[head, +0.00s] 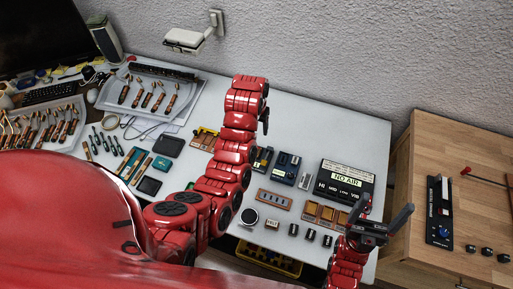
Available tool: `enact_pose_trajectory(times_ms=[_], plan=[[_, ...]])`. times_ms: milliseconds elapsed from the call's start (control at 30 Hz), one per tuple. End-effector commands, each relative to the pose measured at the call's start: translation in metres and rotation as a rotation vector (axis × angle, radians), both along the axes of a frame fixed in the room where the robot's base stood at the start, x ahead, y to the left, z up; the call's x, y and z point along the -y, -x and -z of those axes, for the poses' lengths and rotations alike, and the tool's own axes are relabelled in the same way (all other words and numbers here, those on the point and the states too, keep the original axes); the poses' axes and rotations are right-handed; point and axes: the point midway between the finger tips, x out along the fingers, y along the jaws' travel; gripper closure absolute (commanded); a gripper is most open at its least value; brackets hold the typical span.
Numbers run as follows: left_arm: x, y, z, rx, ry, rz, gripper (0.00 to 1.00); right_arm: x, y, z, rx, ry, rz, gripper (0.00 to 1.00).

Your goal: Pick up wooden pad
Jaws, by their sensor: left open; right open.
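Three small square brown pads that look like wood lie in a row on the white table (345,125); the middle one is a wooden pad (326,214). I cannot tell which piece is the one named. My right gripper (385,222) is open and empty, to the right of the pads and above the table's right front edge. My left gripper (265,122) is mostly hidden behind its own red arm; its dark tip points down over the table, up and to the left of the pads. I see nothing held in it.
A black "NO AIR" box (345,183) stands just behind the pads. Blue devices (286,168) stand behind. Trays of tools (150,95) fill the left. A wooden cabinet (455,140) stands right. The table's back middle is clear.

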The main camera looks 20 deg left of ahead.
Motion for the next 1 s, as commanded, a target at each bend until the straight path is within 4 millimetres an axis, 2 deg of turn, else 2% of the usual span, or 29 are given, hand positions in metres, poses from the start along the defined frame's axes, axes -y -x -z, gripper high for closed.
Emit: enact_pose_trajectory(times_ms=[67, 533, 567, 633, 800, 1000], plan=[[0.0, 0.004, 0.003, -0.023, 0.002, 0.001, 0.38, 0.0, 0.0, 0.005, 0.0, 0.0, 0.0, 0.12], [0.001, -0.005, 0.082, -0.021, 0.002, 0.002, 0.38, 0.0, 0.0, 0.087, 0.0, 0.0, 0.0, 0.12], [0.0, -0.006, 0.076, -0.024, 0.002, 0.001, 0.38, 0.0, 0.0, 0.072, -0.001, 0.0, 0.0, 0.12], [0.0, -0.006, 0.086, -0.029, 0.003, 0.002, 0.38, 0.0, 0.0, 0.063, 0.001, 0.0, 0.0, 0.12], [0.0, -0.009, 0.108, -0.026, 0.003, 0.001, 0.38, 0.0, 0.0, 0.056, 0.0, 0.0, 0.0, 0.12], [0.0, -0.012, 0.118, -0.02, 0.003, 0.001, 0.38, 0.0, 0.0, 0.053, 0.0, 0.0, 0.0, 0.12]])
